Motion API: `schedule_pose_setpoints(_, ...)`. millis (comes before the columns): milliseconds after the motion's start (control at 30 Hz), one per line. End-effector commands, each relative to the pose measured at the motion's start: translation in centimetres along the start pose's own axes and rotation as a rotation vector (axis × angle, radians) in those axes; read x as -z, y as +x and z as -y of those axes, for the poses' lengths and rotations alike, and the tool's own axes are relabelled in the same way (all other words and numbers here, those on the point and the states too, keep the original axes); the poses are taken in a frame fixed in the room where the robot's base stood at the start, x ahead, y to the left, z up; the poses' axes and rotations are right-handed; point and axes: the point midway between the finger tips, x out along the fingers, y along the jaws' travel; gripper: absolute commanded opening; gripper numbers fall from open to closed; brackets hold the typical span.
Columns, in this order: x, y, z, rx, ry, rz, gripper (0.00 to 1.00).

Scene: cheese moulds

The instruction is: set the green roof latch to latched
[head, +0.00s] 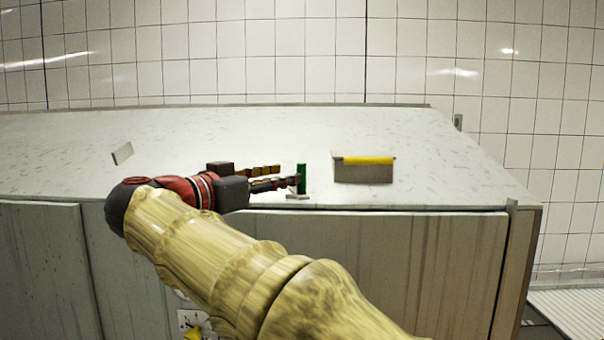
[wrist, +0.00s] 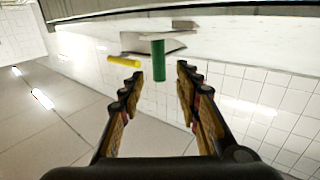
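The green roof latch (head: 302,178) is a short green bar, upright in the head view, near the front edge of the sloping pale roof. A small grey plate (head: 298,196) shows at its foot. In the wrist view the green bar (wrist: 158,60) hangs between the lines of the two fingers, just ahead of the tips. My gripper (head: 287,178) comes in from the left with its fingertips close beside the bar. In the wrist view my gripper (wrist: 159,78) is open, with clear gaps either side of the bar. I cannot tell whether a finger touches it.
A grey flap with a yellow edge (head: 368,160) stands right of the latch; its yellow edge also shows in the wrist view (wrist: 124,62). A small grey plate (head: 122,153) stands at the roof's left. Grey cabinet doors (head: 400,260) lie below the roof edge. A tiled wall (head: 250,50) is behind.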

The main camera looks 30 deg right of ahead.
Motion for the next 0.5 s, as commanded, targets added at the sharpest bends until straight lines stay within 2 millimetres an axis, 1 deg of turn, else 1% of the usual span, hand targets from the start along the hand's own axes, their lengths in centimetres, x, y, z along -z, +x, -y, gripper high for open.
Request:
schedule_pose_setpoints(100, 0.2, 2.0, -0.2, -0.005, 0.001, 0.000, 0.33)
schedule_pose_setpoints(300, 0.2, 4.9, -0.1, -0.005, 0.000, 0.001, 0.33)
schedule_pose_setpoints(400, 0.2, 5.8, -0.1, -0.004, 0.000, 0.000, 0.33)
schedule_pose_setpoints(500, 0.1, 6.4, -0.1, -0.002, 0.000, 0.000, 0.33)
